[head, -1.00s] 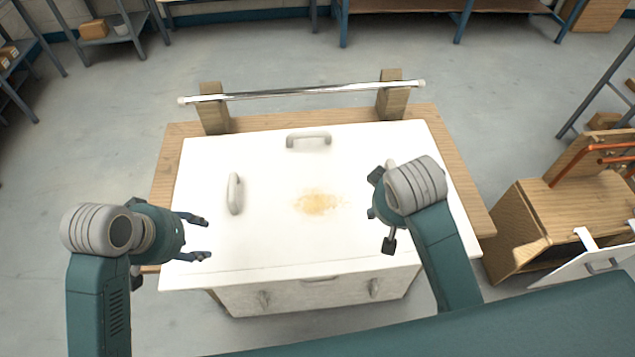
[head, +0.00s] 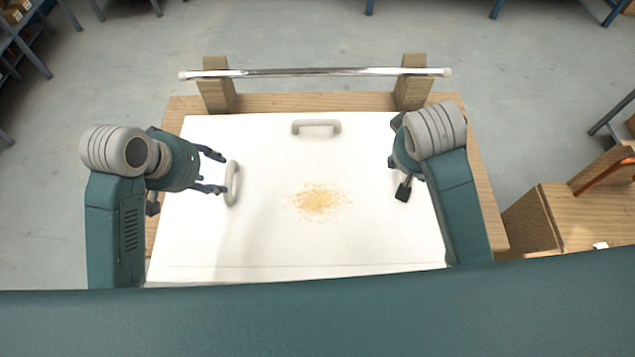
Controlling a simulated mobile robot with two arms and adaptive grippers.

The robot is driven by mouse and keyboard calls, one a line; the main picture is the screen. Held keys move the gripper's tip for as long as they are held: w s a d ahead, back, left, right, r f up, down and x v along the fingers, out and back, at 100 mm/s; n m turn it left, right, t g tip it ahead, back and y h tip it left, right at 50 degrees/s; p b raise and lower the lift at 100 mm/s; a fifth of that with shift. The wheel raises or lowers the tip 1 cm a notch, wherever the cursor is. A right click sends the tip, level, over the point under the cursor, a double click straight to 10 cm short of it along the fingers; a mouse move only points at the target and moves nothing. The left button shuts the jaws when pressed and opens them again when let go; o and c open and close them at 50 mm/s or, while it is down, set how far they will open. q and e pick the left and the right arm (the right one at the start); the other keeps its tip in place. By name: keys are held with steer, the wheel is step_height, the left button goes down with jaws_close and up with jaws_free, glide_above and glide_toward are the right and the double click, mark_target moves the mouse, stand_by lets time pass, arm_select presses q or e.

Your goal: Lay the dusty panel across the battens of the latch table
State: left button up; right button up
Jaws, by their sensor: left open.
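The white panel (head: 290,235) lies flat over a wooden table top (head: 300,102), with a patch of yellowish dust (head: 318,200) near its middle. It has a left handle (head: 234,183) and a far handle (head: 316,127). My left gripper (head: 217,172) is open, its fingertips close to the left handle; contact cannot be told. My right gripper (head: 402,188) is over the panel's right side, mostly hidden by its own wrist, so its jaws cannot be judged. No battens show, and I cannot tell whether this is the latch table.
A shiny metal bar (head: 310,72) spans two wooden posts (head: 218,86) behind the panel. A wooden unit (head: 575,215) with orange pipe stands at the right. Blue-framed shelving (head: 22,45) is at the far left. Grey floor is clear behind the table.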

mark_target(229, 179)
arm_select(q)
steer(key=x, duration=1)
arm_select(e)
steer(key=x, duration=1)
arm_select(q)
jaws_close()
arm_select(e)
jaws_close()
arm_select(q)
steer(key=shift+w+r, duration=0.1)
arm_select(e)
steer(key=shift+w+r, duration=0.1)
